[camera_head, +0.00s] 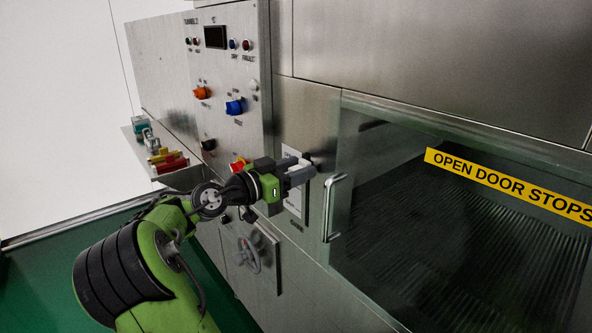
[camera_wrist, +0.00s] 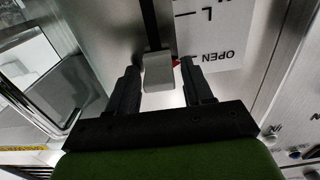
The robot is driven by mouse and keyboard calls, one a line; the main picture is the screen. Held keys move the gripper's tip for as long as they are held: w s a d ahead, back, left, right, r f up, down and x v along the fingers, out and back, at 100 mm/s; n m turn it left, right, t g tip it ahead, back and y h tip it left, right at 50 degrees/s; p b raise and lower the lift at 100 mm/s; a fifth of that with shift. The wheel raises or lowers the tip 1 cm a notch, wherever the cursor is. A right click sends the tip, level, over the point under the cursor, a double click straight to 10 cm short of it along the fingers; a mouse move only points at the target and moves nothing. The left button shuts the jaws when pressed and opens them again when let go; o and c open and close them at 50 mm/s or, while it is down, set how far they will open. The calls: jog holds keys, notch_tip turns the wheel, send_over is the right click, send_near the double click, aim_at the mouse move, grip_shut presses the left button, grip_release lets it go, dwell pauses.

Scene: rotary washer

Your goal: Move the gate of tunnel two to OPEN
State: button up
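The gate handle is a pale grey block (camera_wrist: 158,70) at the end of a dark slot in the wrist view. A red pointer (camera_wrist: 176,63) beside it is at the word OPEN on the white scale plate (camera_wrist: 225,20), which appears upside down there. In the head view the scale plate (camera_head: 293,206) is left of the glass door, partly covered by my gripper (camera_head: 306,170). My gripper is at the plate's upper end. Its fingers are open on both sides of the handle, with gaps visible. The handle is mostly hidden in the head view.
A glass door (camera_head: 450,220) with a metal door handle (camera_head: 333,207) is just right of my gripper. A control panel (camera_head: 225,70) with orange, blue and yellow-red knobs is to the left. A handwheel (camera_head: 248,255) is below, and a small shelf (camera_head: 138,150) holds items.

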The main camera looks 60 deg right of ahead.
jog(key=shift+o, duration=0.3)
jog(key=p+v, duration=0.2)
jog(key=v, duration=1.3)
jog(key=shift+a, duration=0.35)
jog(key=shift+w, duration=0.15)
